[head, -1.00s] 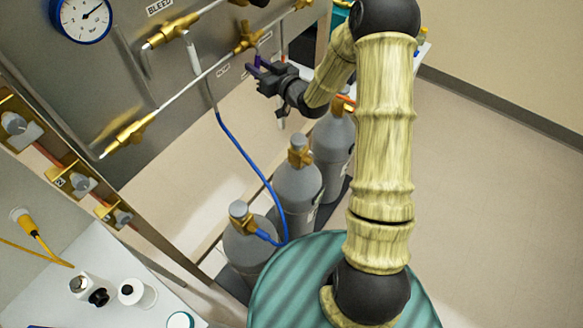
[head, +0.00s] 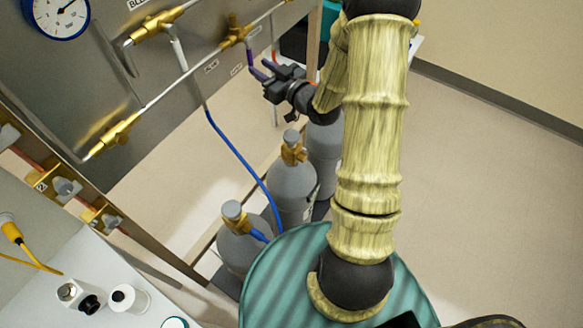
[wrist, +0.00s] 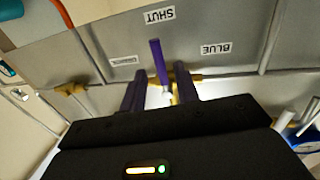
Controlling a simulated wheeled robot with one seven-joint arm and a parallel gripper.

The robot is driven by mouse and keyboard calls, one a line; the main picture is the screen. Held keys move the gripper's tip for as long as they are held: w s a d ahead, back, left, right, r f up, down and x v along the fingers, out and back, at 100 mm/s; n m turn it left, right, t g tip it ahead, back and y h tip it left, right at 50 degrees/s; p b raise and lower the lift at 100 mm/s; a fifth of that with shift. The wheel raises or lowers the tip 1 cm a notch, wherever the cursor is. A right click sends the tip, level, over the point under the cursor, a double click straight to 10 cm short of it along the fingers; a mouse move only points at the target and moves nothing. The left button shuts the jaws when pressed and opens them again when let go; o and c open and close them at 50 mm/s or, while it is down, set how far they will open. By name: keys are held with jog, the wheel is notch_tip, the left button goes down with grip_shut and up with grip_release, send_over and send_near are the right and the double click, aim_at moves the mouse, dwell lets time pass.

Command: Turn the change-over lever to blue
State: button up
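The change-over lever (wrist: 159,62) is a slim purple handle on a brass valve (head: 235,33) in the panel's pipework. In the wrist view it points up towards the SHUT label (wrist: 159,17), between the BLUE label (wrist: 216,48) on the right and a label that seems to read ORANGE (wrist: 123,60) on the left. My gripper (wrist: 161,68) is open, with one dark finger on each side of the lever and a narrow gap to each. In the head view my gripper (head: 264,71) is in front of the panel, partly covering the lever.
Grey gas cylinders (head: 292,185) stand below my arm, with a blue hose (head: 238,153) running up to the pipework. A gauge (head: 56,14) is at upper left. A white bench top (head: 92,258) with small containers is at lower left. Floor on the right is clear.

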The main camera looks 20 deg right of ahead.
jog(key=b+v, duration=0.3)
jog(key=v, duration=0.9)
notch_tip(320, 180, down, 11)
jog(key=m+g+h+b, duration=0.2)
jog(key=g+h+b, duration=0.3)
jog(key=g+h, duration=0.1)
jog(key=s+a+f+m+g+h+b, duration=0.1)
jog(key=s+a+f+g+b, duration=0.1)
jog(key=s, duration=0.3)
jog(key=s+a+f+m+g+b, duration=0.1)
jog(key=s+a+f+g+b, duration=0.2)
jog(key=s+g, duration=0.1)
jog(key=shift+s+m+h, duration=0.3)
jog(key=shift+s+h, duration=0.1)
jog(key=shift+s, duration=0.2)
jog(key=shift+f, duration=0.1)
